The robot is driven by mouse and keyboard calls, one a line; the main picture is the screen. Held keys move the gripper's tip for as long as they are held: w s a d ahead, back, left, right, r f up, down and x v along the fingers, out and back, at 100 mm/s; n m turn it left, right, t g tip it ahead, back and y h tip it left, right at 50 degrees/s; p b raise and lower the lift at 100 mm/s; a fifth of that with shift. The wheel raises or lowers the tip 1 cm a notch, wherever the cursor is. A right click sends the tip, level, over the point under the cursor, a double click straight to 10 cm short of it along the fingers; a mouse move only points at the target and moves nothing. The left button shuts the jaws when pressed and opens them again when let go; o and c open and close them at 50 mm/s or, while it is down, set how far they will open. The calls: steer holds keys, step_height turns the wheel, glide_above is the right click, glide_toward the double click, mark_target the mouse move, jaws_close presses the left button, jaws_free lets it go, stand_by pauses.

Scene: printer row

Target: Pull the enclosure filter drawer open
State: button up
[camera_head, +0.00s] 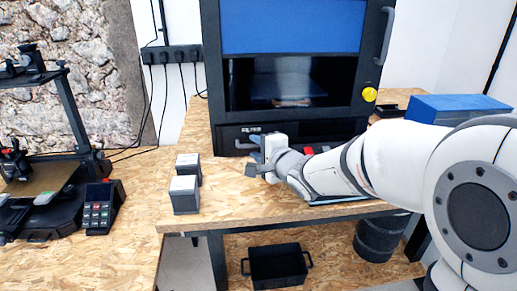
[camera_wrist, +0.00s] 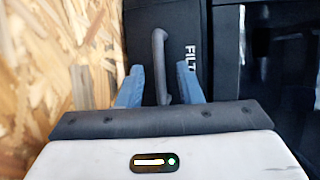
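The enclosure (camera_head: 290,85) is a tall dark cabinet with a blue upper panel and a dark window. Its filter drawer (camera_head: 230,136) is the black lettered front at lower left, and looks flush with the cabinet. In the wrist view the drawer front (camera_wrist: 180,22) shows white letters "FILT" beside a grey bar handle (camera_wrist: 159,50). My gripper (camera_wrist: 160,82) is open, its two blue fingers on either side of the handle's near end, with gaps visible. In the head view my gripper (camera_head: 257,154) is in front of the drawer and partly hides it.
Two small grey boxes (camera_head: 186,194) stand on the wooden bench left of my gripper. A blue box (camera_head: 455,106) is at right behind my arm. A printer (camera_head: 45,190) with a keypad is at far left. A black bin (camera_head: 277,268) sits on the shelf below.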

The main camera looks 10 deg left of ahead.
jaws_close()
stand_by(0.3)
stand_by(0.4)
